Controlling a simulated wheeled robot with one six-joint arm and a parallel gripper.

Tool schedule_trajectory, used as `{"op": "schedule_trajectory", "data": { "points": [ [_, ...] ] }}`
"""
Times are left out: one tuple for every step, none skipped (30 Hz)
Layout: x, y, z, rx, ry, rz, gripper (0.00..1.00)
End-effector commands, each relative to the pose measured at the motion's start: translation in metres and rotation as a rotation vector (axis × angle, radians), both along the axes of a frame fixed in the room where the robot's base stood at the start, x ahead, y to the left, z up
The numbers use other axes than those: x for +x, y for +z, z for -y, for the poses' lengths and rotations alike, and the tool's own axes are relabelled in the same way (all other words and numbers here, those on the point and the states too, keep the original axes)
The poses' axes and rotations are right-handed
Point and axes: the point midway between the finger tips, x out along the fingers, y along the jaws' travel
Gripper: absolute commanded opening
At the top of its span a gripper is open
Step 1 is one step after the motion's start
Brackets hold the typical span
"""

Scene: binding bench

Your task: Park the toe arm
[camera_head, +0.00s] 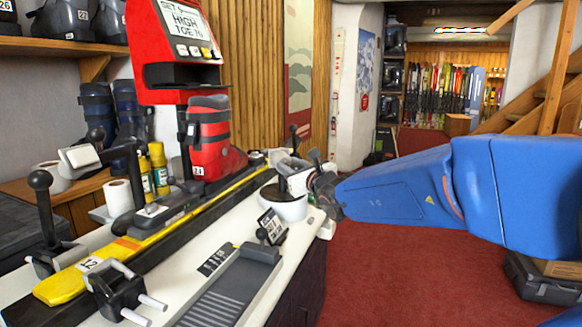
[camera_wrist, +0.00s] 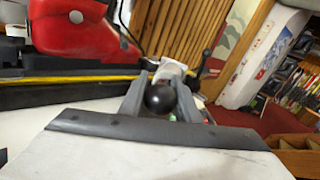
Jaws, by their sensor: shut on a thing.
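My gripper (camera_head: 297,180) is at the far right end of the bench, just past the toe of the red ski boot (camera_head: 208,135). In the wrist view its two grey fingers (camera_wrist: 161,97) are shut on a black ball knob (camera_wrist: 160,99), one finger on each side. The knob appears to belong to the toe arm; its shaft and base are mostly hidden behind my gripper. The boot stands upright over the yellow ski (camera_head: 135,243), toe towards my gripper. It also shows in the wrist view (camera_wrist: 80,30).
A red machine (camera_head: 178,50) with a screen stands behind the boot. A black-knobbed lever (camera_head: 42,200) and a black clamp (camera_head: 118,292) sit at the near left end. A white round bowl (camera_head: 285,207) is below my gripper. Red carpet (camera_head: 400,275) lies open to the right.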

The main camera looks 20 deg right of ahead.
Motion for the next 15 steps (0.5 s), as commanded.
{"op": "schedule_trajectory", "data": {
  "points": [
    [0.0005,0.0021,-0.0003,-0.001,0.001,0.004,0.0],
    [0.0005,0.0021,-0.0003,-0.001,0.001,0.004,0.0],
    [0.0005,0.0022,-0.0003,-0.001,0.001,0.004,0.0],
    [0.0005,0.0023,-0.0003,-0.001,0.001,0.004,0.0],
    [0.0005,0.0023,-0.0003,-0.001,0.001,0.004,0.0],
    [0.0005,0.0024,-0.0002,-0.001,0.001,0.004,0.0],
    [0.0006,0.0024,-0.0002,-0.001,0.001,0.004,0.0],
    [0.0006,0.0024,-0.0002,-0.001,0.001,0.004,0.34],
    [0.0005,0.0023,-0.0002,-0.001,0.001,0.004,0.44],
    [0.0005,0.0021,-0.0002,-0.001,0.001,0.004,0.47],
    [0.0005,0.002,-0.0001,-0.001,0.001,0.004,0.47],
    [0.0004,0.0018,-0.0002,0.0,0.001,0.003,0.47],
    [0.0004,0.0017,-0.0002,0.0,0.001,0.003,0.47],
    [0.0004,0.0016,-0.0002,0.0,0.001,0.003,0.47],
    [0.0004,0.0014,-0.0001,0.0,0.001,0.003,0.47]
  ]
}}
